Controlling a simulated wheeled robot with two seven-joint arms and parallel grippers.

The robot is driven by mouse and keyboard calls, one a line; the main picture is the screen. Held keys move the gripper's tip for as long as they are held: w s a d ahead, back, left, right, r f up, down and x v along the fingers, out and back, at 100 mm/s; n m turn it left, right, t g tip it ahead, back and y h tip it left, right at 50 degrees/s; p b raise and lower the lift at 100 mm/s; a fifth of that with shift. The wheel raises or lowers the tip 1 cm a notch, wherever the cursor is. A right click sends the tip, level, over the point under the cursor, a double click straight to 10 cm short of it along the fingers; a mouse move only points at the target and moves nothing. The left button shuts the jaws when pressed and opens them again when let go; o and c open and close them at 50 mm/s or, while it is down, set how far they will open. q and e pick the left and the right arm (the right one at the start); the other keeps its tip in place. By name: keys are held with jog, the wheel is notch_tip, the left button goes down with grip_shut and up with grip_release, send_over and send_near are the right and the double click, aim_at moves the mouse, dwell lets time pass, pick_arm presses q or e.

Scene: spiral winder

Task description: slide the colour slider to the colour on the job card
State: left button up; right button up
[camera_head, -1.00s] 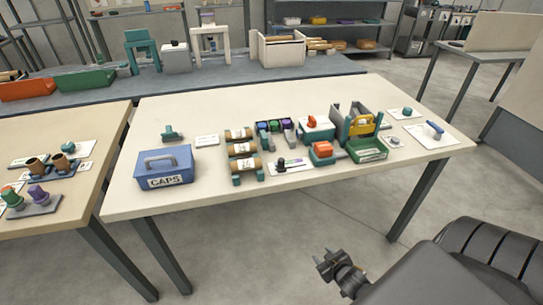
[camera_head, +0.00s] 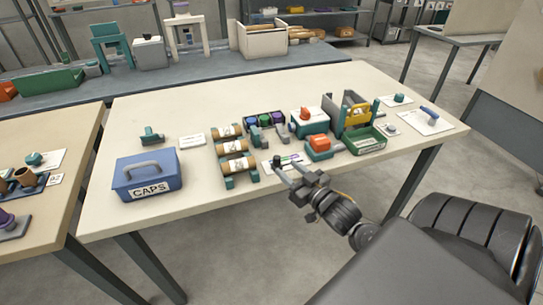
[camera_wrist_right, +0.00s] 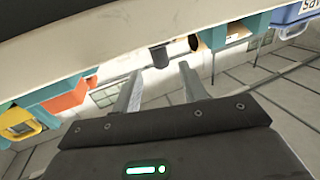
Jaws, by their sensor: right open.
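A small slider unit with a white plate and a dark knob (camera_head: 277,161) lies near the table's front edge in the head view, partly behind my right gripper. Green and purple show on it, but its marks are too small to read. My right gripper (camera_head: 288,169) is open and empty, its fingertips at the front of this plate. In the right wrist view a dark knob (camera_wrist_right: 160,56) shows just beyond and between the open fingertips (camera_wrist_right: 160,72); no contact shows. A white card (camera_head: 192,141) lies left of the rolls, its print unreadable. My left gripper is out of view.
Brown rolls on teal stands (camera_head: 234,155) stand left of the slider. An orange-topped unit (camera_head: 318,147) and a green tray (camera_head: 366,140) stand to its right. A blue CAPS box (camera_head: 147,175) is at the left. The table's back strip is clear.

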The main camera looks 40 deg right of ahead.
aim_at(279, 162)
jog(key=w, duration=0.7)
jog(key=shift+w, duration=0.1)
jog(key=shift+w+p, duration=0.3)
jog(key=shift+w, duration=0.2)
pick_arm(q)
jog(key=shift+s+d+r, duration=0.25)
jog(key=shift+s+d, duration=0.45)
